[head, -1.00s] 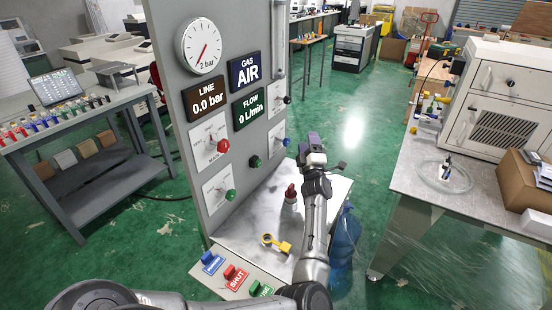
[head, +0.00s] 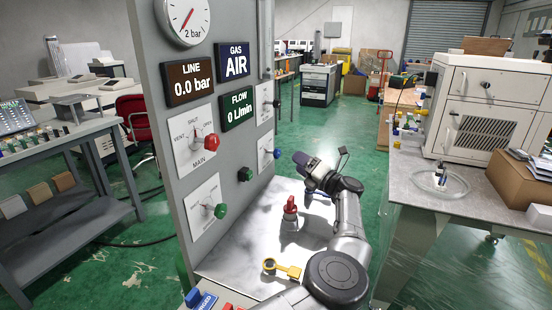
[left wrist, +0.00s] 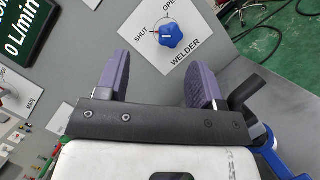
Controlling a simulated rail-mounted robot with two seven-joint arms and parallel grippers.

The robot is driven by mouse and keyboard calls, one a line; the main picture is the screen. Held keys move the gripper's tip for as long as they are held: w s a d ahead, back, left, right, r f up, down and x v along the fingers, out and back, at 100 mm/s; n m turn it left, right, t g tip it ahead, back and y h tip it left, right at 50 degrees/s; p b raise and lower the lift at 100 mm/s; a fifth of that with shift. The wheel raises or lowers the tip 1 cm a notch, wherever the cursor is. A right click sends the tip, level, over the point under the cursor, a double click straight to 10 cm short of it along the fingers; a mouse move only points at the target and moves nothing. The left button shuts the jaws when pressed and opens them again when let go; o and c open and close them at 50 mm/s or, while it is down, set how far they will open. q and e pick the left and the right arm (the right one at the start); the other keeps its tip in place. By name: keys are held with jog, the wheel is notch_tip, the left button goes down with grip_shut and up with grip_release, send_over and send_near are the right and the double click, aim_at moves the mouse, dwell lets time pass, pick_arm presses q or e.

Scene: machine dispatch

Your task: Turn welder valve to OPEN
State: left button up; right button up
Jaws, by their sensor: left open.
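The welder valve is a blue lobed knob (left wrist: 168,36) on a white plate marked WELDER, SHUT and OPEN, in the left wrist view. Its small pointer seems to lie toward SHUT. In the head view the blue knob (head: 277,153) is on the right part of the grey panel. My left gripper (head: 300,160) is just right of it. In the left wrist view my left gripper (left wrist: 160,78) has its two purple fingers spread and empty, with the knob ahead of them and not between them. My right gripper is not in view.
The panel (head: 155,110) also bears a red MAIN knob (head: 212,141) and green knobs (head: 220,211). A red-topped fitting (head: 290,207) and a yellow tag-like part (head: 283,269) are on the pale shelf below. A bench (head: 400,175) stands at the right.

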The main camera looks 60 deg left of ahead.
aim_at(279, 156)
pick_arm(q)
jog(key=a, duration=0.2)
jog(key=s+a+b, duration=0.1)
jog(key=a, duration=0.2)
jog(key=s+a+b, duration=0.1)
jog(key=a, duration=0.2)
jog(key=shift+s+a+f, duration=0.1)
jog(key=shift+s, duration=0.1)
jog(key=shift+s+a+b, duration=0.15)
jog(key=shift+a+b, duration=0.35)
jog(key=shift+a+r, duration=0.2)
jog(key=shift+a, duration=0.05)
